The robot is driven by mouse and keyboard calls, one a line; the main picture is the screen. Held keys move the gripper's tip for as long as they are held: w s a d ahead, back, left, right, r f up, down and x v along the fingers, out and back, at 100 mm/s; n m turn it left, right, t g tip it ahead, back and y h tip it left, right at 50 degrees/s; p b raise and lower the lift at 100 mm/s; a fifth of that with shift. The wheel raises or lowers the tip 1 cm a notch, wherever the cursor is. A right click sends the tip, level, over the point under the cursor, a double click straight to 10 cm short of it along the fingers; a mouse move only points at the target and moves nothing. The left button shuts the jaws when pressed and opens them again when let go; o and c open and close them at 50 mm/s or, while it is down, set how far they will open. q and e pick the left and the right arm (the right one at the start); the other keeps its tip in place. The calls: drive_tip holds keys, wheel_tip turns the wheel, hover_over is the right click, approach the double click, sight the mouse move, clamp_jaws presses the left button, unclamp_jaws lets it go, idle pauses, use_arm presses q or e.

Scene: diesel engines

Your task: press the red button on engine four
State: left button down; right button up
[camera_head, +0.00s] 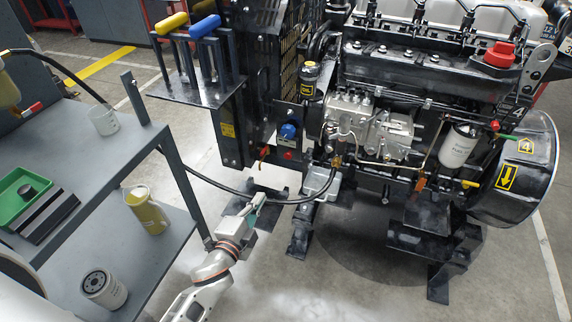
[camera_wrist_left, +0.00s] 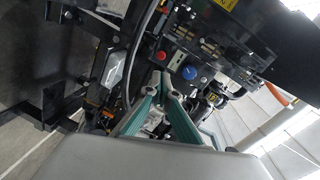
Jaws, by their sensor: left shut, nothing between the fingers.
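A small red button (camera_head: 288,154) sits below a blue knob (camera_head: 289,131) on a dark panel at the engine's left side. In the left wrist view, the red button (camera_wrist_left: 191,55) shows beside the blue knob (camera_wrist_left: 189,72), beyond the fingertips. My left gripper (camera_head: 259,197) is shut and empty, below and left of the button, apart from it. Its teal fingers (camera_wrist_left: 167,87) show in the left wrist view. My right gripper is not in view.
A black hose (camera_head: 235,190) runs near my left gripper.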

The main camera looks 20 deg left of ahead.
sight(287, 154)
use_arm(q)
drive_tip(key=shift+w+d+m+t+b, duration=0.15)
drive_tip(key=shift+w+m+t+b, duration=0.2)
drive_tip(key=shift+w+m, duration=0.7)
drive_tip(key=shift+w+d+m+t+b, duration=0.15)
drive_tip(key=shift+w+m+b, duration=0.45)
drive_tip(key=shift+w, duration=0.7)
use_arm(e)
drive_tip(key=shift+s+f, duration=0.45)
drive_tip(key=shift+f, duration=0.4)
use_arm(q)
drive_tip(key=w, duration=0.4)
drive_tip(key=w+b, duration=0.1)
drive_tip(key=w, duration=0.3)
drive_tip(key=w+f, duration=0.1)
drive_tip(key=w, duration=0.4)
drive_tip(key=shift+d, duration=0.3)
drive_tip(key=shift+w+b, duration=0.3)
drive_tip(key=shift+w, duration=0.15)
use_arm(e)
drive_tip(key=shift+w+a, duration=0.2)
use_arm(q)
drive_tip(key=shift+r, duration=0.1)
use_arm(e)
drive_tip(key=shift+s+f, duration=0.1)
